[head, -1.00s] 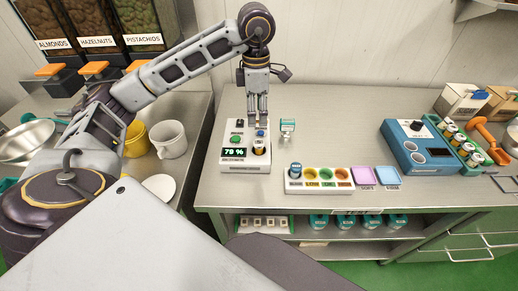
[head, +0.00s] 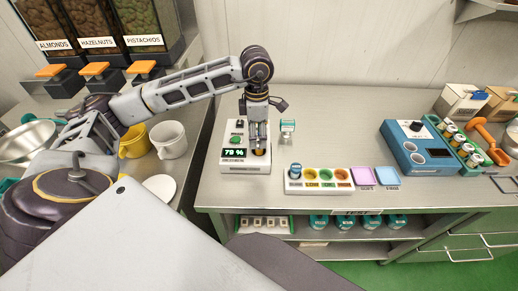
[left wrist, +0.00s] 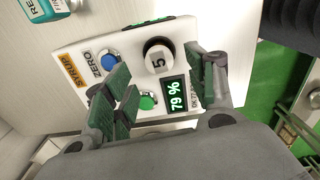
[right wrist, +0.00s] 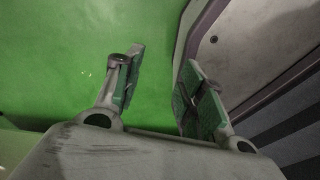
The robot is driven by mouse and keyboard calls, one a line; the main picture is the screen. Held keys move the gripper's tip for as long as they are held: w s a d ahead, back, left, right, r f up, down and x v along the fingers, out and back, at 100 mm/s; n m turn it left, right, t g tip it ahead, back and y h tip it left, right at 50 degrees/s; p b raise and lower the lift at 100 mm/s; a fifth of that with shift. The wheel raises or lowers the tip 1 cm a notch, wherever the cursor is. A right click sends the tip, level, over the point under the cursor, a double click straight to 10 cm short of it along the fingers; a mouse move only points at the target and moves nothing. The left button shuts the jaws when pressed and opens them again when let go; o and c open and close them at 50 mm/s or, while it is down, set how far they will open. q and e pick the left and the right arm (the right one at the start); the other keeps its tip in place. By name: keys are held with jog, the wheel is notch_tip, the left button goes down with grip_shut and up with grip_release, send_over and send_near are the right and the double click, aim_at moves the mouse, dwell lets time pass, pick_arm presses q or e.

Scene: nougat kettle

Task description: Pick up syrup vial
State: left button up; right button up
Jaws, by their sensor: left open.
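The syrup vial (left wrist: 158,58) stands in the well of a white meter (left wrist: 130,38). Its round white cap reads 5 in the left wrist view. In the head view the meter (head: 234,167) stands near the bench's left end, reading 79 %, and my gripper mostly hides the vial. My left gripper (head: 258,143) points down right over the well. Its fingers (left wrist: 165,82) are spread, one on each side of the cap's line in the left wrist view; contact cannot be told. My right gripper (right wrist: 160,75) is open and empty above a green floor.
A rack (head: 319,187) with coloured wells and a dark vial lies right of the meter. Pink (head: 363,176) and blue (head: 387,176) pads adjoin it. A small teal-labelled bottle (head: 288,126) stands close behind right.

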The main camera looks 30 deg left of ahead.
aim_at(259, 150)
jog(key=shift+s+d, duration=0.15)
pick_arm(q)
jog(key=shift+f, duration=0.35)
jog(key=f, duration=0.2)
jog(key=f+p, duration=0.1)
jog(key=shift+w+d+f, duration=0.15)
jog(key=shift+d+f, duration=0.1)
jog(key=shift+f, duration=0.45)
pick_arm(e)
jog(key=shift+s+a+r, duration=0.3)
jog(key=shift+a+r, duration=0.15)
jog(key=shift+a, duration=0.3)
